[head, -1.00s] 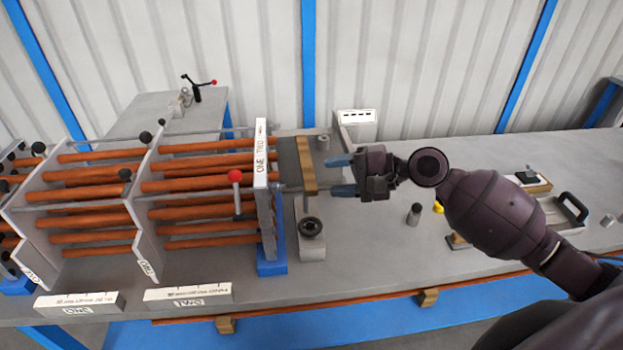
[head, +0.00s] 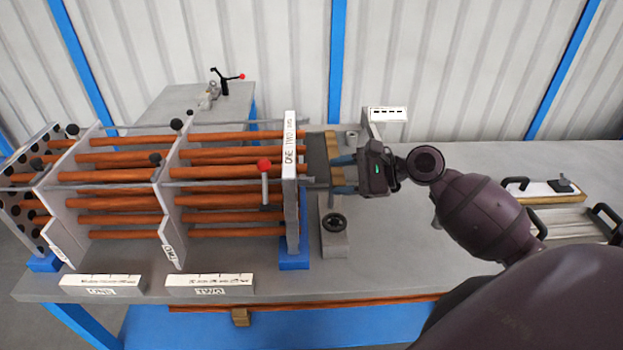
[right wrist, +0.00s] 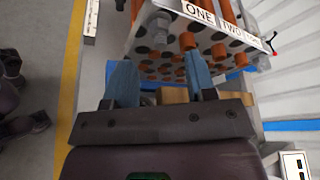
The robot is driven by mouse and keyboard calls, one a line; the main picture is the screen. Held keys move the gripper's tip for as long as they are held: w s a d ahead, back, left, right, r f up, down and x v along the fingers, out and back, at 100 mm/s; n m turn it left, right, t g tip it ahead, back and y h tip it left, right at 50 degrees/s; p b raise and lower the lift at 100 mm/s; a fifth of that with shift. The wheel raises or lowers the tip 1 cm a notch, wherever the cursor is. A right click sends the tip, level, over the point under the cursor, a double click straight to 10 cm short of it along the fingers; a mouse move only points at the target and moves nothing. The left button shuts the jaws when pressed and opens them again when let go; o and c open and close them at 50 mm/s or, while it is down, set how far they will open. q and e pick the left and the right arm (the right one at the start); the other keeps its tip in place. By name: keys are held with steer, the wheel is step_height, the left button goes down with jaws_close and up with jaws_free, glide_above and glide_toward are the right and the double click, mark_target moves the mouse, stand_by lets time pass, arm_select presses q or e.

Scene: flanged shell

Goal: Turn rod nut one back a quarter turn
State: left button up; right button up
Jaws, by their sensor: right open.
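The end plate (head: 290,190) of the tube bundle stands upright and carries a strip lettered ONE and TWO. It also shows in the right wrist view (right wrist: 150,45). There a grey nut (right wrist: 158,24) sits near the ONE end and another grey nut (right wrist: 265,62) near the far end; which rod each belongs to is only suggested by the lettering. My right gripper (head: 342,174) is open and points at the plate, its blue fingers (right wrist: 160,78) apart. No nut shows clearly between them, and they look short of the plate. My left gripper is out of view.
A tan wooden bar (head: 333,146) lies close to the fingertips. A grey block with a black knob (head: 334,222) stands in front of it. A red-balled lever (head: 264,166) rises beside the plate. Bench right of my gripper is partly clear.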

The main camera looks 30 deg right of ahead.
mark_target(303, 181)
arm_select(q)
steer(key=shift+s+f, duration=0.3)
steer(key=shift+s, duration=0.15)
arm_select(e)
steer(key=x, duration=0.6)
steer(key=shift+c, duration=0.5)
steer(key=c, duration=0.7)
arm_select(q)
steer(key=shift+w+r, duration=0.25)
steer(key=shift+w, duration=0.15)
arm_select(e)
steer(key=shift+c, duration=0.6)
